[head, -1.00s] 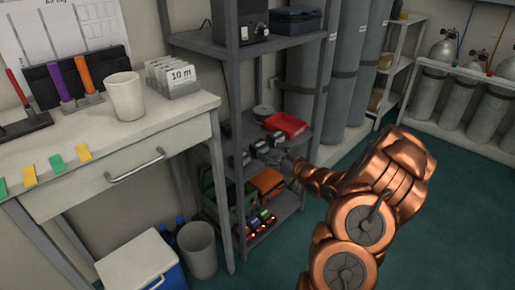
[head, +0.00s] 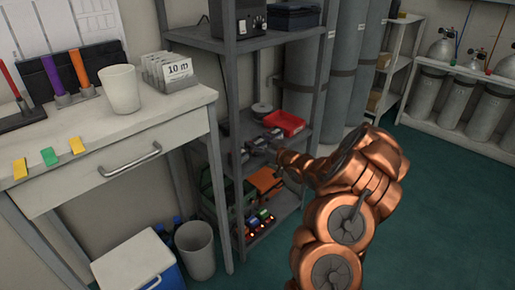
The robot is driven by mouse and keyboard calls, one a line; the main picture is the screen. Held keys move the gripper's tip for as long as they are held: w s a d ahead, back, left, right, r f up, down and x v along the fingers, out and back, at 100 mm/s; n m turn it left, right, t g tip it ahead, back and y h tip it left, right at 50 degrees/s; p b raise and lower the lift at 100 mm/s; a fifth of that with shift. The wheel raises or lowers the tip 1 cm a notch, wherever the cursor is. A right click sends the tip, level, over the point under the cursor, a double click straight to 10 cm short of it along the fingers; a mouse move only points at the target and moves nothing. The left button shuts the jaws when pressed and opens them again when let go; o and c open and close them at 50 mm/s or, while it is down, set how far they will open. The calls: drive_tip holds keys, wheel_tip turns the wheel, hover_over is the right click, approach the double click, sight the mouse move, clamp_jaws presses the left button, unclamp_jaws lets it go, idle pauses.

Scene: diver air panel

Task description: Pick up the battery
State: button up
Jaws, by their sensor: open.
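Several small dark blocks with pale parts, which look like batteries (head: 244,156), sit on the middle shelf of the grey rack. They are small here, and I cannot tell which one is the battery. My copper arm reaches in from the right. My gripper (head: 268,150) is at the front of that middle shelf, beside the blocks, and partly covers them. It is open. I see nothing clearly held, and I cannot tell whether it touches a block.
The grey rack (head: 229,125) has uprights close to my gripper. A red tray (head: 285,123) lies behind the blocks. A white workbench (head: 150,125) stands left. Green floor is clear at right.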

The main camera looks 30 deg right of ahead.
sight(257, 140)
drive_tip(key=shift+c, duration=0.2)
drive_tip(key=c, duration=1.2)
drive_tip(key=shift+c, duration=0.2)
drive_tip(key=shift+r, duration=0.15)
wheel_tip(257, 140, up, 4)
drive_tip(key=shift+f+p, duration=0.15)
drive_tip(key=shift+p, duration=0.85)
drive_tip(key=s+r+p, duration=0.1)
drive_tip(key=s+p, duration=0.1)
drive_tip(key=s, duration=1.4)
drive_tip(key=shift+a+p, duration=0.2)
drive_tip(key=shift+p, duration=0.2)
